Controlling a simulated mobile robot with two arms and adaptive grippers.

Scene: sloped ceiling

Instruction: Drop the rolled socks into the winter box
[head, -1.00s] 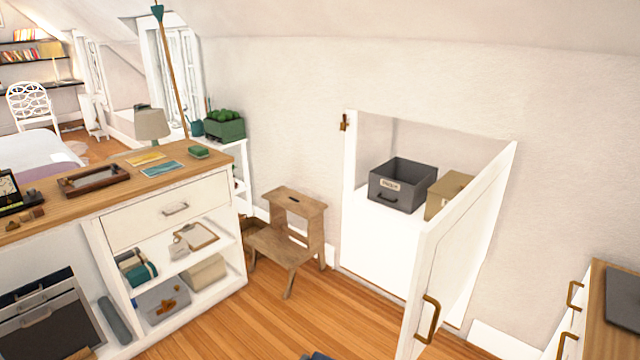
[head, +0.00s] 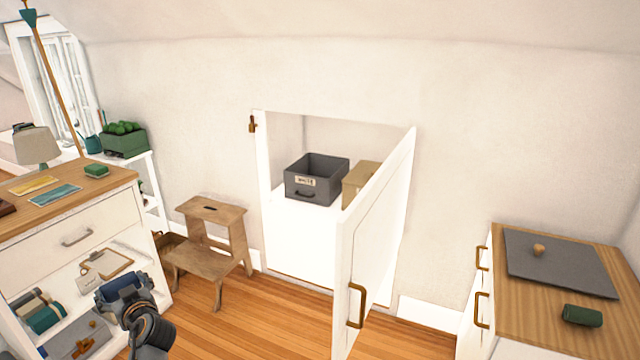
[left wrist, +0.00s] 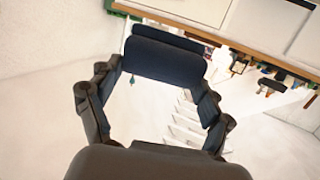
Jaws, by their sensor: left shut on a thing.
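My left gripper (head: 124,292) is at the lower left of the head view, in front of the white shelf unit. It is shut on the dark navy rolled socks (left wrist: 163,60), which sit between its fingers in the left wrist view; the socks (head: 122,286) show only partly in the head view. A dark grey open-topped box (head: 311,190) with a front handle and a small label stands in the wall cubby; the lettering is too small to read for sure. A tan box (head: 357,178) stands to its right, partly hidden by the door. My right gripper is not in view.
The white cubby door (head: 375,240) stands open, jutting into the room. A wooden step stool (head: 212,245) stands left of the cubby. A dresser (head: 510,325) at the right holds a green roll (head: 582,315). Wooden floor lies clear between.

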